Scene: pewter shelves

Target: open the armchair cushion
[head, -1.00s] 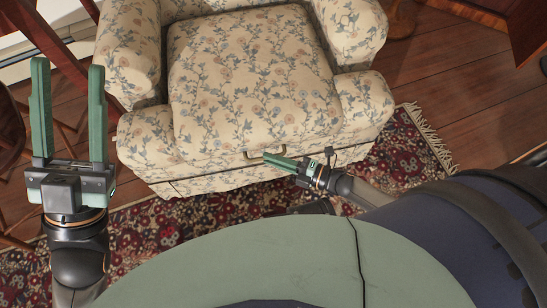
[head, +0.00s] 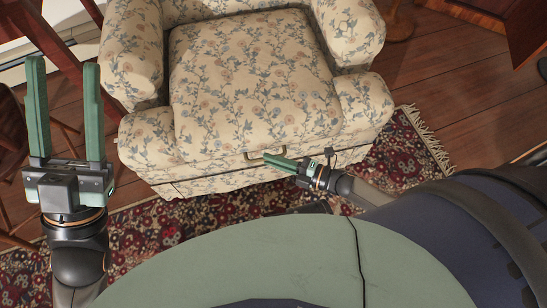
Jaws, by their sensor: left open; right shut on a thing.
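A floral armchair with a cream seat cushion (head: 245,75) stands ahead of me in the head view. The cushion lies flat between the two arms. A small metal handle (head: 252,155) sits on the front edge below the cushion. My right gripper (head: 268,158) is at this handle, shut on it, and its green fingers cover the handle's right part. My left gripper (head: 62,92) is open and empty at the left, fingers pointing up the picture, apart from the chair.
A red patterned rug (head: 230,208) with a fringed edge lies under the chair on a wooden floor (head: 440,85). Wooden furniture stands at the upper right (head: 500,18) and at the left edge (head: 15,135).

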